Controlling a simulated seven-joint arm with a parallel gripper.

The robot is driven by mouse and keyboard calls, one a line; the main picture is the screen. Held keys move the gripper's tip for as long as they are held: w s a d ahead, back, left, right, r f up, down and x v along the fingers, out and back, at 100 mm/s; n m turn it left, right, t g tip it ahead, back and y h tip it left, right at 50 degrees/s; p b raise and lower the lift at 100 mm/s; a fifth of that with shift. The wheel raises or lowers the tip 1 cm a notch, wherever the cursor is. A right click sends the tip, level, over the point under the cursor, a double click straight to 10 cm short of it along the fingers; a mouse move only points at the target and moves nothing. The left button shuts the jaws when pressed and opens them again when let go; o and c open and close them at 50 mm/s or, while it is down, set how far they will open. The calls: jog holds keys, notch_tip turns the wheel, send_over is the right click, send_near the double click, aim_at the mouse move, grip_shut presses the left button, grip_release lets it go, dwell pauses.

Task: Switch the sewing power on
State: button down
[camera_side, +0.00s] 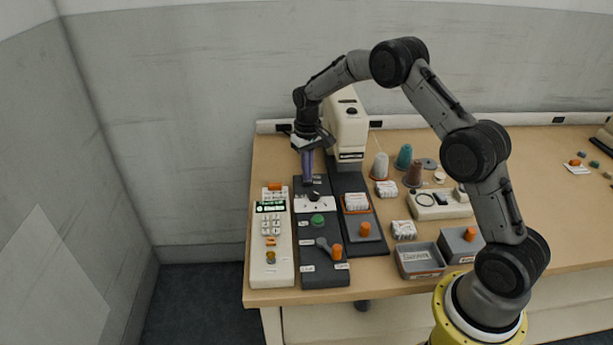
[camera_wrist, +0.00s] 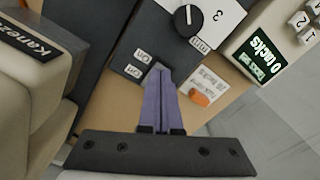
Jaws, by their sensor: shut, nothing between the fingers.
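My gripper (camera_side: 307,182) points down over the far end of the dark control panel (camera_side: 311,262). Its purple fingers are shut with nothing between them, and they also show in the wrist view (camera_wrist: 158,72). In the wrist view the fingertips are beside two small white labels (camera_wrist: 138,63) on the panel, which seem to read ON or similar. The power switch itself is hidden or too small to make out by the fingertips. I cannot tell whether the fingertips touch it.
A black dial (camera_wrist: 187,20) on a white plate is near the fingertips. The panel also carries a green button (camera_side: 317,220) and an orange-knobbed lever (camera_side: 337,251). A cream keypad box (camera_side: 272,262) stands left; the cream sewing machine (camera_side: 346,125) stands right, close to my gripper.

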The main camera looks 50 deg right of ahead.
jog(key=shift+f, duration=0.1)
jog(key=shift+r, duration=3.5)
